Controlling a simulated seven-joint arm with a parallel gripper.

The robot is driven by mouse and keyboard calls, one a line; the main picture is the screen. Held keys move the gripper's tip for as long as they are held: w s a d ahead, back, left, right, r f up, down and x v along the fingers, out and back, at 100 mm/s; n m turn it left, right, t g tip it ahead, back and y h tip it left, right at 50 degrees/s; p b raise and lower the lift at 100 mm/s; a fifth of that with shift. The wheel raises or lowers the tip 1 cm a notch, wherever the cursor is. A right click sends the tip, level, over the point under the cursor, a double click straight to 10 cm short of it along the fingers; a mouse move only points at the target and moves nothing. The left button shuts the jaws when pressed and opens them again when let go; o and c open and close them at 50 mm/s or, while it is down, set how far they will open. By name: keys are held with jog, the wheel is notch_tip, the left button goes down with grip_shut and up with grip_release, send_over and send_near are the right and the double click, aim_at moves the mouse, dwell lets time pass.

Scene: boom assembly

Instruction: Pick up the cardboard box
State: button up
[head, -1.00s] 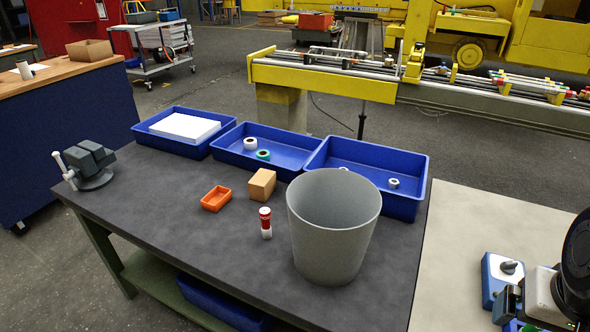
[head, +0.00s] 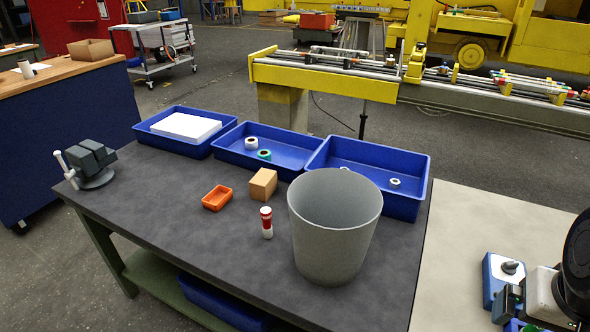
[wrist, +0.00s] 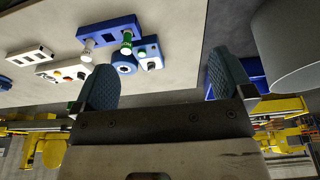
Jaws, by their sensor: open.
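A small closed cardboard box (head: 263,185) sits on the dark tabletop in the head view, between an orange tray and a grey bin. It does not show in the wrist view. My gripper (wrist: 163,85) is open and empty in the wrist view, its two blue-grey fingers spread wide apart. It is over the pale table on the right side, away from the cardboard box. In the head view only part of my arm shows at the right edge, and the fingertips cannot be made out there.
The grey bin (head: 335,230) stands right of the box. An orange tray (head: 217,198) and a red-and-white cylinder (head: 266,222) are near it. Blue trays (head: 365,175) line the back edge, and a vise (head: 90,163) stands at the left. The front left of the tabletop is clear.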

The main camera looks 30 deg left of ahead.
jog(key=w+a+r+n+t+h, duration=0.1)
jog(key=w+a+n+h, duration=0.1)
jog(key=w+a+n, duration=0.3)
jog(key=w+r+n+h, duration=0.1)
jog(key=w+n, duration=0.2)
jog(key=w, duration=0.4)
jog(key=w+a+r+n+t+h, duration=0.1)
jog(key=w+a+n+h, duration=0.1)
jog(key=w+a+n, duration=0.3)
jog(key=w+a+n+t+h, duration=0.1)
jog(key=w+a+n+t, duration=0.1)
jog(key=w+a+n, duration=0.35)
jog(key=n+t+y, duration=0.3)
jog(key=n+t, duration=0.4)
jog(key=n, duration=0.5)
send_over(264, 185)
jog(key=s+d, duration=0.3)
jog(key=d, duration=1.5)
notch_tip(264, 185, down, 5)
jog(key=s+a+f+n+y, duration=0.1)
jog(key=a+f+n+y, duration=0.1)
jog(key=a+f, duration=0.8)
jog(key=s+a+f+n+y, duration=0.1)
jog(key=a+f+n, duration=0.3)
jog(key=a+f, duration=0.5)
jog(key=shift+s+a+f+y, duration=0.25)
jog(key=shift+a+f+y, duration=0.15)
jog(key=shift+a+y, duration=0.15)
jog(key=shift+w+n, duration=0.1)
jog(key=shift+n, duration=0.15)
